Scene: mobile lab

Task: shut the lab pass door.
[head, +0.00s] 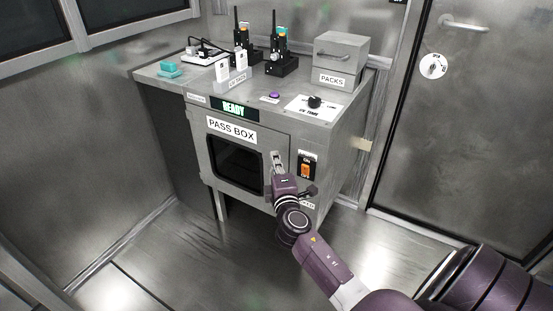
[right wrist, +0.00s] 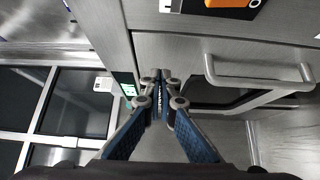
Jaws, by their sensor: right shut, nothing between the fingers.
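The lab pass door is the grey front door of the pass box, with a dark window (head: 236,164) and a "PASS BOX" label (head: 231,130). It looks flush with the box front, with only a thin seam along its edge. The door's bar handle (right wrist: 258,82) shows in the right wrist view, to the right of the fingers. My right gripper (head: 277,157) is shut and empty, in front of the door's right side; its fingertips also show in the right wrist view (right wrist: 160,78). I cannot tell whether they touch the door. My left gripper is out of view.
An orange switch (head: 305,171) sits right of the door. A green "READY" display (head: 234,111) is above it. On top are a packs box (head: 340,60), radios (head: 281,55) and a teal block (head: 169,69). The floor in front is clear.

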